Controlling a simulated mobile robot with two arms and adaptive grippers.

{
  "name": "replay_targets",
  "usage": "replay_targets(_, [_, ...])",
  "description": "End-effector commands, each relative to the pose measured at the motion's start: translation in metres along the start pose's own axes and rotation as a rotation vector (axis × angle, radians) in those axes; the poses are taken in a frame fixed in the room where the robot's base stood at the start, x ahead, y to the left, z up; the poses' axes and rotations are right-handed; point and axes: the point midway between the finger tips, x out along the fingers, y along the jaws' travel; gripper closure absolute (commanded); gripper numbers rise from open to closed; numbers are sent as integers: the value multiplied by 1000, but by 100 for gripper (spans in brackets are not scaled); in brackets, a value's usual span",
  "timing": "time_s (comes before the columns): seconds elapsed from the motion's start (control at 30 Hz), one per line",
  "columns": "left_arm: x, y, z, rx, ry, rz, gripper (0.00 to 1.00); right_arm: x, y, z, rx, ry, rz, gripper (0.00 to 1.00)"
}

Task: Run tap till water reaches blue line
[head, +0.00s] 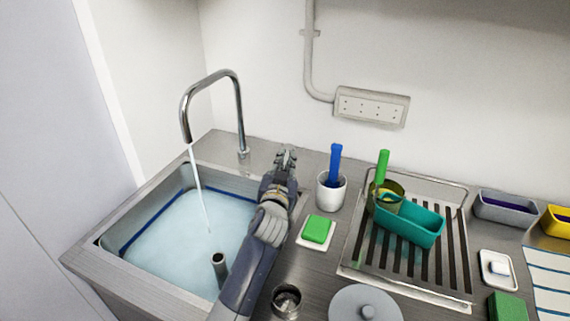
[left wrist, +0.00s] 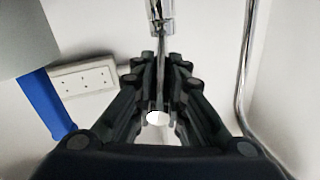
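The tap (head: 212,82) is a tall chrome gooseneck at the back of the sink. A thin stream of water (head: 200,190) runs from its spout into the sink basin (head: 100,243). Pale blue water (head: 180,245) covers the basin floor, and a dark blue line (head: 146,222) shows on the inner walls just above its surface. An upright dark tube (head: 219,264) stands in the water. My left gripper (head: 285,157) is right of the tap base. In the left wrist view its fingers (left wrist: 160,85) are close together near a slim metal part (left wrist: 160,15); contact is unclear. My right gripper is out of view.
Right of my left arm are a white cup with a blue-handled tool (head: 335,163), a green sponge (head: 317,229) and a drain rack (head: 403,262) holding a teal container (head: 410,223). A round grey lid (head: 365,304) lies in front. A socket strip (head: 371,106) is on the wall.

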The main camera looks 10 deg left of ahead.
Motion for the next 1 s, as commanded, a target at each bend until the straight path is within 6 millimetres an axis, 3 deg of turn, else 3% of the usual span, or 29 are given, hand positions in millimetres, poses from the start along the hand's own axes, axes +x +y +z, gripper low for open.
replay_targets(0.03, [0, -1, -1, -1, 1, -2, 83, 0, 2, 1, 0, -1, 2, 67])
replay_targets(0.1, [0, -1, -1, -1, 1, -2, 69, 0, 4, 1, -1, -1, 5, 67])
replay_targets(0.57, [-6, -1, 0, 0, 1, -1, 69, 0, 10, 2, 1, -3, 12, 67])
replay_targets(0.77, [-33, -1, 1, -2, -1, -1, 69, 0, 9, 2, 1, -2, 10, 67])
replay_targets(1.0, [-78, 0, 1, -1, -1, 0, 69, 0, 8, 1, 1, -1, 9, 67])
